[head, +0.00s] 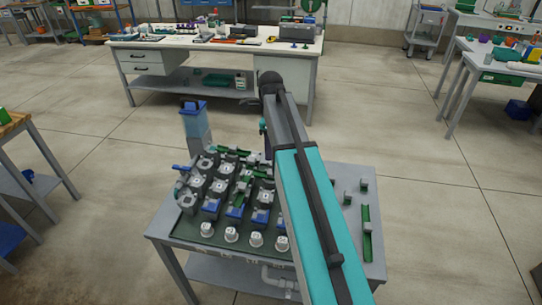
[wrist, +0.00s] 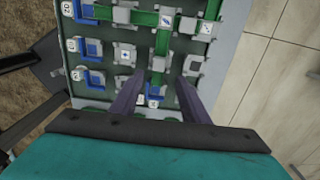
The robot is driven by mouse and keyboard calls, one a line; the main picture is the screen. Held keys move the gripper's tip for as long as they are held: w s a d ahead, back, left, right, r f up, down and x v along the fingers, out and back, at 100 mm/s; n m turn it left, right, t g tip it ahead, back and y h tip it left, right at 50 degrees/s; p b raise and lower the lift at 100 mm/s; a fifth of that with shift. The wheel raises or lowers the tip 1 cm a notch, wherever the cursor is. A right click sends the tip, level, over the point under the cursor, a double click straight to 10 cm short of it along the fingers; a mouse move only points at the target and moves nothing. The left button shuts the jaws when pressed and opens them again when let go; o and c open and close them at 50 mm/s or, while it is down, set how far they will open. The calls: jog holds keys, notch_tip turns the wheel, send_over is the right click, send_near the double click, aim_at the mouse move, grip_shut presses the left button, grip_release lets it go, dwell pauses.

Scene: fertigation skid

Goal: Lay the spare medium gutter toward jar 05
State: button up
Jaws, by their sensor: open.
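My gripper (wrist: 160,78) is open in the wrist view, its two dark fingers apart over the board. A green gutter (wrist: 159,48) runs lengthwise just beyond and between the fingertips; I cannot tell whether they touch it. In the head view my arm hides the gripper. A long green gutter with grey fittings (head: 366,234) lies on the right of the skid top. I cannot tell which gutter is the spare medium one. White round jars (head: 231,235) stand along the front of the board; their numbers are not readable, so jar 05 cannot be picked out.
The skid board (head: 190,235) carries several grey blocks and blue pieces (head: 236,213). A clear blue-topped container (head: 197,125) stands at its back left. Small grey fittings (head: 347,198) stand on the right. A workbench (head: 215,45) is behind, with open floor between.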

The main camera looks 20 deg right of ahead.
jog(key=shift+r, duration=1.05)
